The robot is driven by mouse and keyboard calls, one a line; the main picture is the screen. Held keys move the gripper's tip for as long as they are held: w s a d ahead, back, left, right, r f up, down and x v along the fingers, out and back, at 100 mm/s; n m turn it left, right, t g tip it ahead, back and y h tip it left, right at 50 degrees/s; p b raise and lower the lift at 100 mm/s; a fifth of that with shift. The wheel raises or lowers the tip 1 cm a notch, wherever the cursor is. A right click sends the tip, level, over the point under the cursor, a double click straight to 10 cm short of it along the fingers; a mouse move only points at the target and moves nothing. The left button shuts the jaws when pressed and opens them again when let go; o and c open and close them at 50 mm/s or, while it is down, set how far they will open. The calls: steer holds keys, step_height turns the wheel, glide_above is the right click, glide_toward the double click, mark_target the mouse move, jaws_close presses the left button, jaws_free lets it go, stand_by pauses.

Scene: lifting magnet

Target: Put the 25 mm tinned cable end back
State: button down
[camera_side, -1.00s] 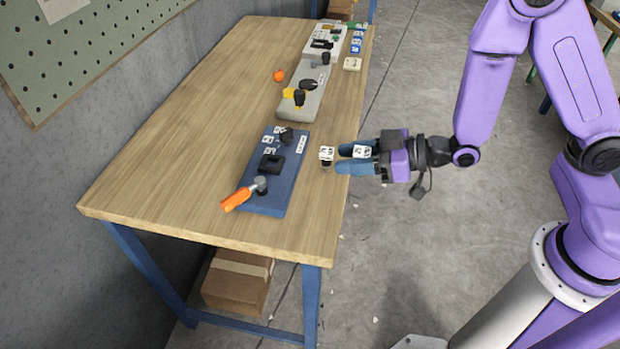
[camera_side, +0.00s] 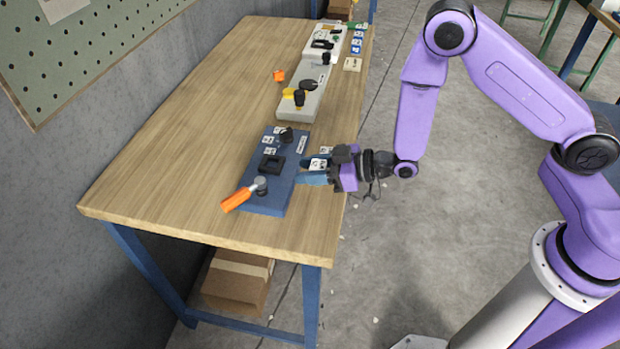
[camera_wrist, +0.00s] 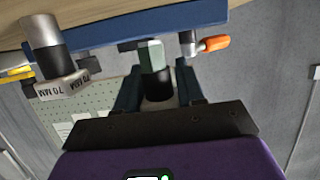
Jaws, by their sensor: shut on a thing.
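My gripper (camera_side: 305,171) is over the right edge of the blue board (camera_side: 266,204), coming in from the right. In the wrist view its two blue fingers (camera_wrist: 156,75) are shut on a short dark cable end (camera_wrist: 152,56) with a pale greenish face, which I take as the 25 mm one. Its size marking cannot be read. The blue board's edge (camera_wrist: 130,32) runs just beyond it in that view, and contact cannot be told. A black square frame (camera_side: 272,163) sits on the board, left of the fingertips. The side view largely hides the held piece.
A cable end marked 70 MM (camera_wrist: 62,88) stands close to my gripper. A grey board (camera_side: 294,110) with black and yellow parts lies farther back. The wood bench (camera_side: 180,150) is clear to the left.

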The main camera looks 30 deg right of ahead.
steer(key=shift+f, duration=1.55)
steer(key=c, duration=0.7)
jaws_free()
steer(key=shift+f, duration=0.15)
steer(key=shift+s+d+r, duration=0.1)
steer(key=shift+s+r, duration=0.05)
steer(key=shift+r, duration=0.05)
steer(key=s+d+r+n+g+h, duration=0.1)
steer(key=s+d+r+g+h, duration=0.2)
steer(key=s, duration=0.6)
steer(key=s+d+r+n+g+h, duration=0.1)
steer(key=s+d+r+g+h, duration=0.2)
steer(key=s+d+r, duration=0.5)
steer(key=s+d+r+n+g+h, duration=0.1)
steer(key=s+d+r+g+h, duration=0.3)
steer(key=s, duration=0.8)
step_height(320, 180, up, 3)
steer(key=shift+s+d+f+n, duration=0.15)
steer(key=shift+s+d+n, duration=0.15)
steer(key=shift+d, duration=0.8)
